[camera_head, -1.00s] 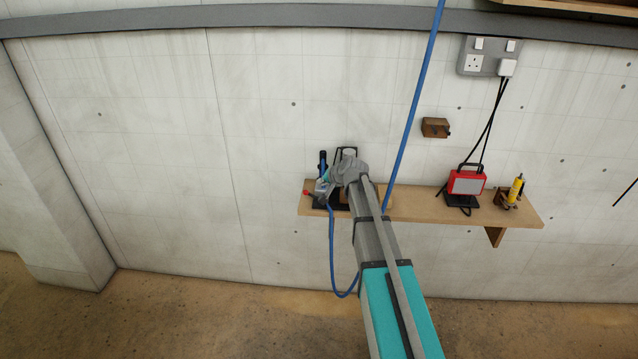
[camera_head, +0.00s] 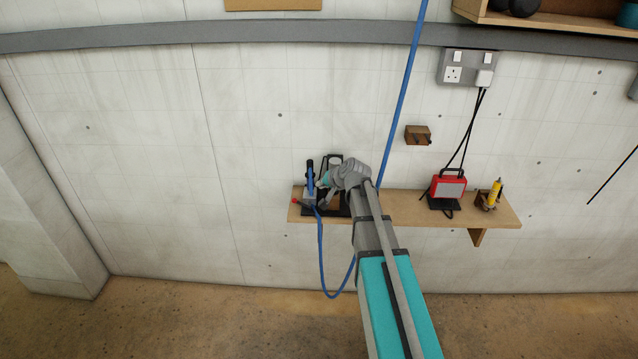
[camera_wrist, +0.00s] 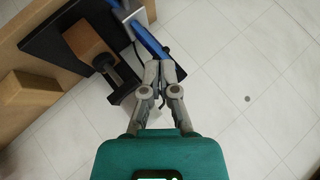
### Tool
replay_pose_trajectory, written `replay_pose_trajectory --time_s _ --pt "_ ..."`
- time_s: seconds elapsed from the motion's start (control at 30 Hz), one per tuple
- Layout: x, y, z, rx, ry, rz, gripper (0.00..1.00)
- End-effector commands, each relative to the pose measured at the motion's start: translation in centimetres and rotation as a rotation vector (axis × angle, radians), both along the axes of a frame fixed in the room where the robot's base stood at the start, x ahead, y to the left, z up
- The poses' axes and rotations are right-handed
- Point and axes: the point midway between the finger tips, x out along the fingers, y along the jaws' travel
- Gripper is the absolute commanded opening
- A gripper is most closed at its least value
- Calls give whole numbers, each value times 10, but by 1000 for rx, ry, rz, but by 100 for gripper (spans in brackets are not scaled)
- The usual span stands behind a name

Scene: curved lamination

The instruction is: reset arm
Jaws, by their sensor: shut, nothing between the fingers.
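My gripper (camera_wrist: 159,66) is shut and empty in the wrist view, its grey fingertips together. The fingertips appear close to a blue tool (camera_wrist: 150,42); I cannot tell whether they touch it. In the head view my arm reaches to the left end of the wall shelf (camera_head: 410,205), and my gripper (camera_head: 325,186) is small and partly hidden by the wrist. The blue tool (camera_head: 310,178) stands upright on a black stand at that end, with a blue hose hanging below the shelf.
A red work lamp (camera_head: 449,186) and a yellow tool (camera_head: 494,193) stand on the shelf's right part. A wooden block (camera_head: 418,134) is on the wall above. A blue hose (camera_head: 403,90) hangs down beside my arm. The wall left of the shelf is bare.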

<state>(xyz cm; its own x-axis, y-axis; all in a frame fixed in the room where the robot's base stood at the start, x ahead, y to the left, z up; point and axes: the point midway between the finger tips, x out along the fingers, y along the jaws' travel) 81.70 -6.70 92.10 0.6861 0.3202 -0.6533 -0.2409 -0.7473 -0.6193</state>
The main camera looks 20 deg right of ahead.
Motion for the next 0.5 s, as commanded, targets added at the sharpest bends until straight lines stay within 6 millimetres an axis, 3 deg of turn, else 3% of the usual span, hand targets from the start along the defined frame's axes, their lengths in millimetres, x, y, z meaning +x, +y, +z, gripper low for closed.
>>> replay_pose_trajectory --time_s 0.5 --pt "-7 4 1 -10 11 13 0"
